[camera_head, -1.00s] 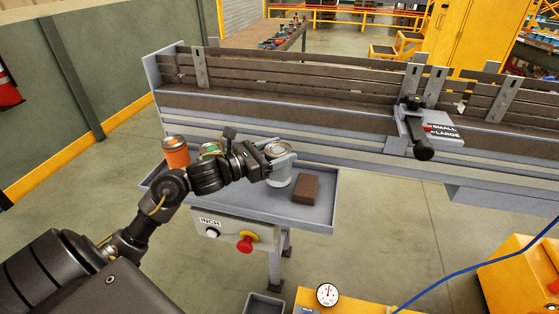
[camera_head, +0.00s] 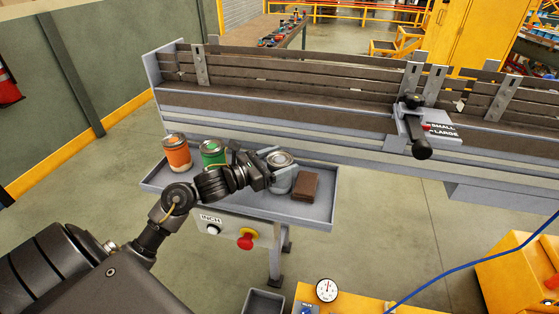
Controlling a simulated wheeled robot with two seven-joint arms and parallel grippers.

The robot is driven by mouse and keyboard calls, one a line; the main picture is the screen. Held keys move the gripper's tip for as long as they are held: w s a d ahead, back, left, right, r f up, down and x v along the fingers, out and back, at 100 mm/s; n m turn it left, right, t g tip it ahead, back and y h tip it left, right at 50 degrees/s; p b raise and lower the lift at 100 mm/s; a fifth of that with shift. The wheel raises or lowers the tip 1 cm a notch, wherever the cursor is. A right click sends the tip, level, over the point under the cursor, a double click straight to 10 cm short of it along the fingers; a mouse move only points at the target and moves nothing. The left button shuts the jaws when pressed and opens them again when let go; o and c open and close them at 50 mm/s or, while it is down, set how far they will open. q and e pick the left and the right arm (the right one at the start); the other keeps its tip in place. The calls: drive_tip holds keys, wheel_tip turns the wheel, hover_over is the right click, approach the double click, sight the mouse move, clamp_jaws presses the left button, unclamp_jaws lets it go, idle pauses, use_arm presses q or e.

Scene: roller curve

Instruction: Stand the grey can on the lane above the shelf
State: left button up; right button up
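The grey can (camera_head: 281,182) is over the right half of the grey shelf (camera_head: 318,220), beside a brown block. My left gripper (camera_head: 280,168) reaches in from the left with its fingers around the can and appears shut on it. The can looks upright; I cannot tell whether its base touches the shelf. The lane (camera_head: 300,107) is the long dark belt behind and above the shelf, and its stretch directly above the shelf is bare. My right gripper is not in view.
An orange can (camera_head: 176,155) and a green can (camera_head: 212,154) stand on the shelf's left part. The brown block (camera_head: 306,187) is close right of the grey can. A black-handled lever (camera_head: 416,135) juts from the lane's front edge. Brown guide rails line the lane's back.

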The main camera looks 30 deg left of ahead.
use_arm(q)
drive_tip(key=shift+o, duration=1)
drive_tip(key=shift+r, duration=0.2)
drive_tip(key=shift+s+a+f, duration=0.15)
drive_tip(key=shift+s+f, duration=0.05)
drive_tip(key=shift+s, duration=0.1)
drive_tip(key=b+v, duration=0.3)
drive_tip(key=v, duration=0.8)
drive_tip(key=shift+s, duration=0.2)
